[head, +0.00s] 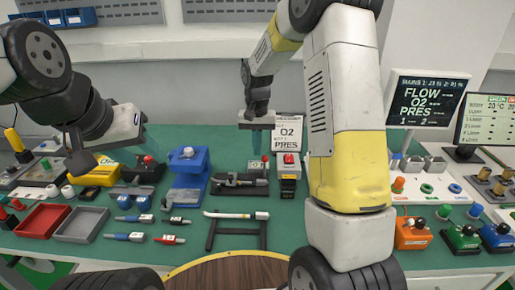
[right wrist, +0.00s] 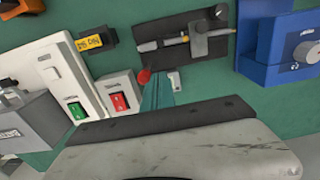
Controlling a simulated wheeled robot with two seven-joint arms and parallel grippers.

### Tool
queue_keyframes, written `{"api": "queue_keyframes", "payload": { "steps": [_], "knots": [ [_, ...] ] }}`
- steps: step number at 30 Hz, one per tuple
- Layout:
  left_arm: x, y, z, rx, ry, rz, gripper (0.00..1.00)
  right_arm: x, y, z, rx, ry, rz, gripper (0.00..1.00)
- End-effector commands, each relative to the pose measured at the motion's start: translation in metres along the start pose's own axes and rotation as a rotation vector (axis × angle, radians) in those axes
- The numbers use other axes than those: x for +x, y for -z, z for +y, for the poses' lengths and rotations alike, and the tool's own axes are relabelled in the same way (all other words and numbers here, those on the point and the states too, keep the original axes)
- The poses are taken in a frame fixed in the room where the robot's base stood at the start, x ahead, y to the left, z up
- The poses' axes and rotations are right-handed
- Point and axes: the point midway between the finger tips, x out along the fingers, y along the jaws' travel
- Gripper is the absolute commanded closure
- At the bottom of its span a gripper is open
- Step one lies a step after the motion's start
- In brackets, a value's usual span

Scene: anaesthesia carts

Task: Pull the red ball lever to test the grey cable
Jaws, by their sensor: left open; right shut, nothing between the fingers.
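The black test fixture (head: 240,183) lies on the green mat at the middle of the table. In the right wrist view, a grey cable-like piece with a yellow band (right wrist: 172,41) lies along it under a clamp. The red ball (right wrist: 144,75) of the lever is at the fixture's near corner in that view; it shows small in the head view (head: 265,158). My right gripper (right wrist: 157,84) is shut and empty, its teal fingertips just beside the red ball. Whether they touch it I cannot tell. My left gripper (head: 141,137) is open and empty, above the table at the left.
A blue device (head: 190,170) stands left of the fixture. A white box with a red switch (head: 289,165) stands close on its right. A white bar on a black stand (head: 236,216) is in front. Loose connectors and trays lie left. My right arm hides part of the table.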

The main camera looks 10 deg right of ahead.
Motion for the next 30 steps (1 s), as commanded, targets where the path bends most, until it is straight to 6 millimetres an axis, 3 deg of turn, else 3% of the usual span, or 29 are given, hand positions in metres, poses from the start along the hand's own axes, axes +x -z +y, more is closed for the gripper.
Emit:
{"api": "queue_keyframes", "payload": {
  "steps": [16, 30],
  "knots": [
    [0.0, 0.0, 0.0, 0.0, 0.0, 0.0, 0.54, 0.001, 0.0, 0.0, 0.0, 0.0, -0.001, 1.0],
    [0.0, 0.0, 0.0, 0.0, 0.0, 0.0, 0.54, 0.018, 0.0, 0.0, 0.0, 0.0, -0.001, 1.0]
  ]
}}
